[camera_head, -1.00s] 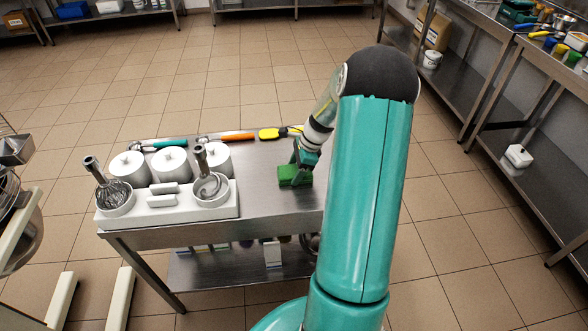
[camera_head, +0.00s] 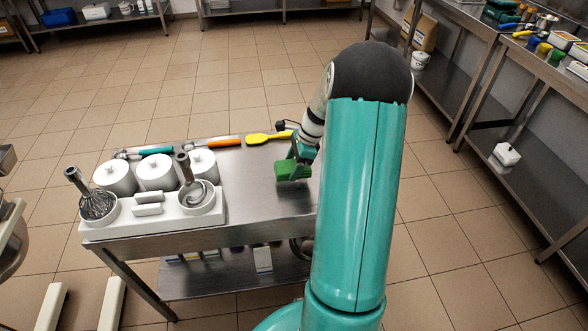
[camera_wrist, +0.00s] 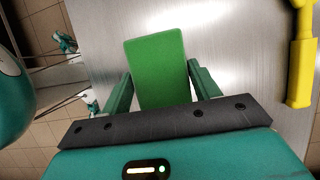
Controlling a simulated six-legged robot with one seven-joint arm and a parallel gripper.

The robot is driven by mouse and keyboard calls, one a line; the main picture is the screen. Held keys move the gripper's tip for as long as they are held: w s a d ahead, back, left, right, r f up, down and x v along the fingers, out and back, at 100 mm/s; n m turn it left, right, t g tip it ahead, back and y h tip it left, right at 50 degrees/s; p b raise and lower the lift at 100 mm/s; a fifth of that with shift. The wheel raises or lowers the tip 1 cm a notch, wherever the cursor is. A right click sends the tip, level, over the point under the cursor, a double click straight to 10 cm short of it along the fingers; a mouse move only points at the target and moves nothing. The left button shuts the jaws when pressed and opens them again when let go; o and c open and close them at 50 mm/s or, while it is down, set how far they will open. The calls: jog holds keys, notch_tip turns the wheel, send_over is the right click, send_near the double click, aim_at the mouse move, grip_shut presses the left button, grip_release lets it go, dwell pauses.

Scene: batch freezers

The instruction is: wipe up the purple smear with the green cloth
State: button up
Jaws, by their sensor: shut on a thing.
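The green cloth (camera_head: 294,171) is a folded block at the right part of the steel table, beside my arm. In the wrist view the green cloth (camera_wrist: 156,62) sits between the two fingers of my gripper (camera_wrist: 160,88), which is shut on it. In the head view my gripper (camera_head: 300,154) is just above the tabletop; whether the cloth touches the steel I cannot tell. No purple smear shows in either view; my arm and the cloth hide part of the tabletop.
On the table (camera_head: 255,200) stand a white holder (camera_head: 155,220) with whisk and metal tool, and several white lidded pots (camera_head: 157,172). A yellow spatula (camera_head: 268,138), also in the wrist view (camera_wrist: 301,70), an orange-handled tool (camera_head: 224,143) and a teal-handled tool (camera_head: 155,151) lie along the far edge.

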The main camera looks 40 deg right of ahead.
jog(key=shift+r, duration=2.2)
jog(key=shift+a, duration=0.1)
